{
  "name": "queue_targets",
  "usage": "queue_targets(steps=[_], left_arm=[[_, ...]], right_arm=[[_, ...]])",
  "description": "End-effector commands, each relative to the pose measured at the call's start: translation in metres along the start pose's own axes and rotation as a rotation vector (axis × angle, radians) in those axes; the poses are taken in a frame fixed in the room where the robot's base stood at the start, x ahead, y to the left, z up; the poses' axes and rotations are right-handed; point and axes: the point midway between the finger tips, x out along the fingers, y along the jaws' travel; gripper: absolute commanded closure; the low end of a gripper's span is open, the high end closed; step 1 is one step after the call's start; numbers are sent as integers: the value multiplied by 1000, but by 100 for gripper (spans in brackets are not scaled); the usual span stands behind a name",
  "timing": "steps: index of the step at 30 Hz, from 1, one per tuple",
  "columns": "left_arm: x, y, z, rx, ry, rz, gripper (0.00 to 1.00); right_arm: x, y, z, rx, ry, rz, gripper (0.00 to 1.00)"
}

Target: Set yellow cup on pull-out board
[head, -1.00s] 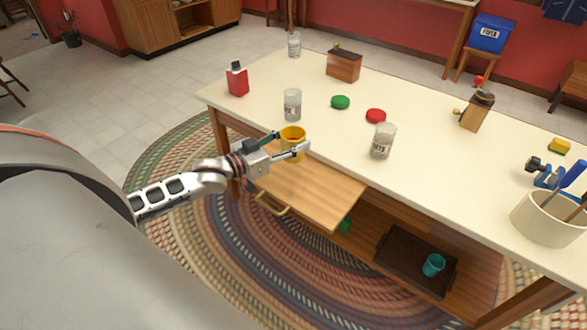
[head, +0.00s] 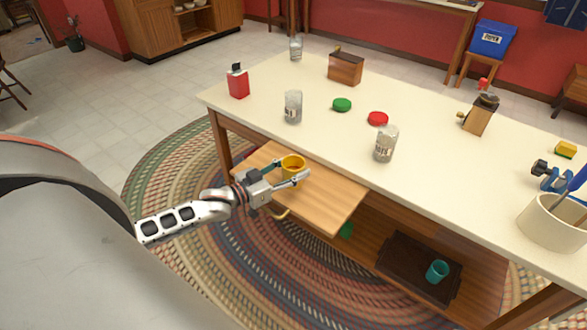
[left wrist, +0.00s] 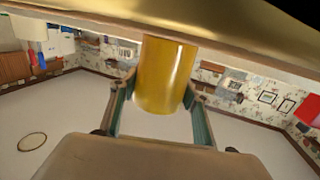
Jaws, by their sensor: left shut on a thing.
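The yellow cup (head: 292,168) is upright in my left gripper (head: 287,175), over the wooden pull-out board (head: 325,196). The board sticks out from the near side of the table, below the tabletop. My left gripper is shut on the cup, one finger on each side. In the left wrist view the cup (left wrist: 165,75) shows between the fingers (left wrist: 160,110), its far end meeting a wooden surface at the top of the picture. I cannot tell whether it touches the board or hangs just above. My right gripper is not in view.
The cream tabletop (head: 340,130) edge runs just behind the cup. A glass jar (head: 293,107), another jar (head: 386,144) and a red bottle (head: 238,82) stand on it. A dark tray (head: 405,262) with a teal cup (head: 437,271) is on the lower shelf. The board's right part is bare.

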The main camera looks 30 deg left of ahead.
Motion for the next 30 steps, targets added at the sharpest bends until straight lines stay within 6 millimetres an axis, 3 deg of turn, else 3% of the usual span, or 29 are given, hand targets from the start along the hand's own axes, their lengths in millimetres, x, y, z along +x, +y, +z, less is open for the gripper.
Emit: queue_targets(steps=[5, 6, 7, 20, 30], left_arm=[[0, 0, 4, 0, 0, 0, 79], [0, 0, 3, 0, -1, 0, 43], [0, 0, 3, 0, 0, 0, 37], [-1, 0, -2, 0, 0, 0, 37], [-50, 0, 1, 0, -4, 0, 37]], right_arm=[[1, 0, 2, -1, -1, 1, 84], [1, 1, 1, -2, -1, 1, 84], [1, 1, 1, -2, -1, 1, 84], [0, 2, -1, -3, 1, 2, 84], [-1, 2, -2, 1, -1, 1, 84]])
